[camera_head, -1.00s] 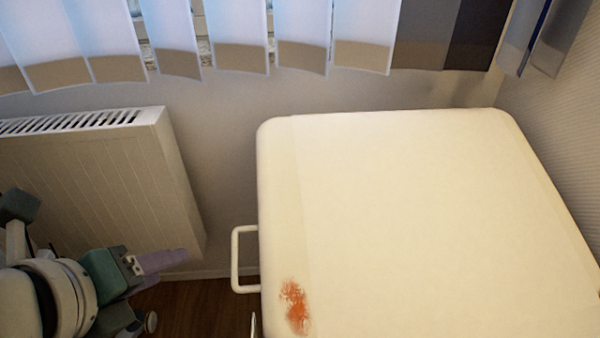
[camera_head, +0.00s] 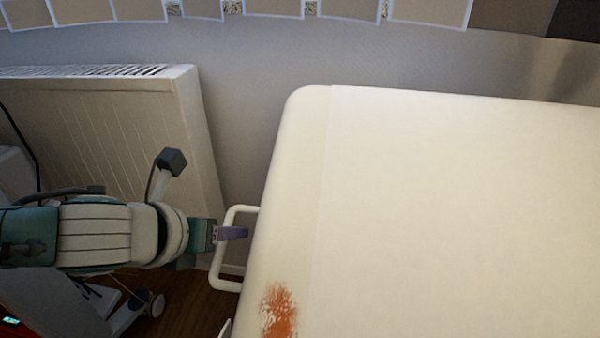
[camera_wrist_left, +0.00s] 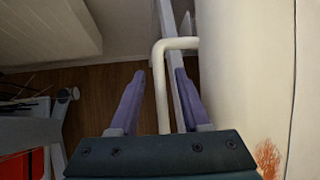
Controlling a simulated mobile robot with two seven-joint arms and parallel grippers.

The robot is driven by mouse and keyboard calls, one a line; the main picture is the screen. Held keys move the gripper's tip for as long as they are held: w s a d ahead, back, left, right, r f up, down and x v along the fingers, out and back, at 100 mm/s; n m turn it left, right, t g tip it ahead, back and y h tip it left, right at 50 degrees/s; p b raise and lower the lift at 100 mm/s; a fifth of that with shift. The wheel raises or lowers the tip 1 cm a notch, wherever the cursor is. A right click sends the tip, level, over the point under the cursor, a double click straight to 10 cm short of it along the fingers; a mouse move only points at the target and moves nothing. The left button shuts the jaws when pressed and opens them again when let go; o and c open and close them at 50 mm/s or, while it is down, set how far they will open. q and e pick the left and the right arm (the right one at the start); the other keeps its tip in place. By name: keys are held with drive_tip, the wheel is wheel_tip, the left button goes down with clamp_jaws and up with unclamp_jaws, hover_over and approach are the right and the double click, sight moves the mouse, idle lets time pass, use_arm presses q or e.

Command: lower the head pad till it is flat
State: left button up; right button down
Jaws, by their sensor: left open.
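The head pad (camera_head: 450,200) is a broad cream cushion with rounded corners, filling the right of the head view. Its side also shows in the left wrist view (camera_wrist_left: 245,70). From the frames I cannot tell its tilt surely. A white bar handle (camera_head: 216,262) sticks out from its left side. My left gripper (camera_head: 243,233) reaches the handle from the left. In the left wrist view, its two purple fingers (camera_wrist_left: 160,78) are open, with the handle bar (camera_wrist_left: 162,105) between them, one finger on each side. My right gripper is not in view.
A white radiator (camera_head: 110,130) stands against the wall left of the pad, behind my left arm. A wheeled stand (camera_head: 135,310) is at the lower left, over a wooden floor.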

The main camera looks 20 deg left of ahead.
use_arm(q)
drive_tip(key=shift+w+f, duration=0.45)
drive_tip(key=shift+w, duration=0.05)
clamp_jaws()
drive_tip(key=shift+s, duration=0.1)
idle(1.1)
